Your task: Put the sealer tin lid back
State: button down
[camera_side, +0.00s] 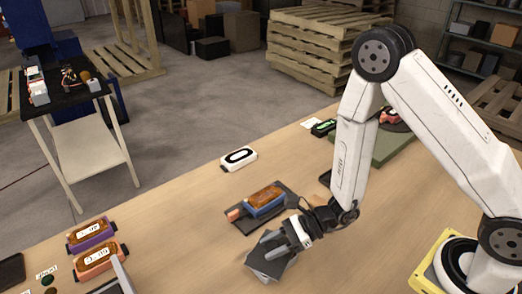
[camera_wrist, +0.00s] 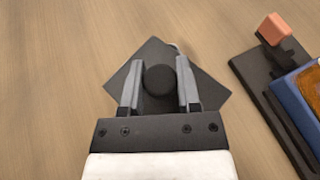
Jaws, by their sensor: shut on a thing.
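A dark grey square plate with a round black knob, which looks like the lid (camera_wrist: 207,92), is under my gripper (camera_wrist: 160,82) in the wrist view. The two grey fingers are shut on the black knob (camera_wrist: 160,80), one on each side. The plate sits turned at an angle to the fingers. In the side view my gripper (camera_side: 282,246) points down at the front middle of the table, over a grey square shape (camera_side: 268,262). A small pale edge shows behind the plate in the wrist view. I cannot make out the tin or whether the plate touches anything below.
A blue device with an amber top (camera_side: 264,201) lies on a dark base close behind my gripper; its orange end block (camera_wrist: 274,28) shows at right. A white device (camera_side: 238,158) is farther back. Purple (camera_side: 91,236) and orange (camera_side: 98,263) devices stand left. Bare wood (camera_side: 180,214) lies between.

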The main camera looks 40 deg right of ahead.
jog(key=shift+f, duration=0.1)
jog(key=shift+c, duration=1.6)
grip_release()
jog(key=shift+s+d+r, duration=0.15)
jog(key=shift+d+r, duration=0.25)
jog(key=shift+d, duration=0.05)
jog(key=v, duration=1.1)
jog(key=shift+s+a, duration=0.1)
jog(key=shift+s, duration=0.05)
